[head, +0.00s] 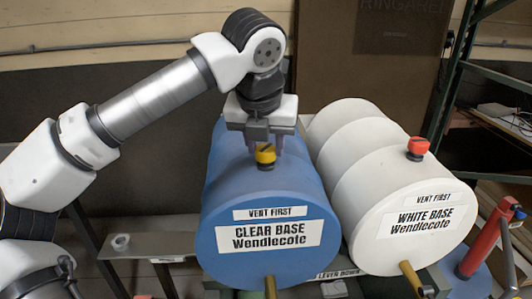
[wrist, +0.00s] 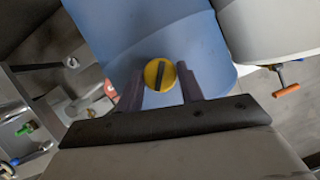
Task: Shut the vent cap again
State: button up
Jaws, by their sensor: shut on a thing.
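The yellow vent cap (head: 265,157) sits on top of the blue drum (head: 226,188) labelled CLEAR BASE Wendlecote. It is round with a dark bar across its top. In the wrist view the yellow cap (wrist: 153,82) lies between my two fingers, and its dark bar runs nearly along the finger direction. My gripper (head: 265,147) points down from above and is shut on the cap. The white drum (head: 365,190), labelled WHITE BASE Wendlecote, stands to the right with a red vent cap (head: 418,147) on top.
The drums lie close side by side. Brass-coloured levers (head: 411,278) stick out at their fronts. A red cylinder tool (head: 480,248) stands at the right front. A grey shelf (head: 165,243) with a small ring is at the left. A green rack frame (head: 455,70) rises at the right.

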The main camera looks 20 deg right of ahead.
jog(key=m, duration=0.2)
jog(key=m+g+h, duration=0.1)
jog(key=m, duration=0.2)
jog(key=shift+w+a+m+g+h, duration=0.1)
jog(key=shift+m+g+h, duration=0.2)
jog(key=m+g, duration=0.1)
jog(key=m, duration=0.3)
jog(key=shift+w+m+g+h, duration=0.1)
jog(key=shift+m+g+h, duration=0.2)
jog(key=shift+m+g, duration=0.1)
jog(key=shift+p, duration=0.3)
jog(key=o, duration=1)
jog(key=shift+a+r, duration=0.1)
jog(key=shift+r, duration=0.05)
jog(key=b+v, duration=0.1)
jog(key=v, duration=1.2)
jog(key=shift+w+r, duration=0.1)
jog(key=shift+r, duration=0.25)
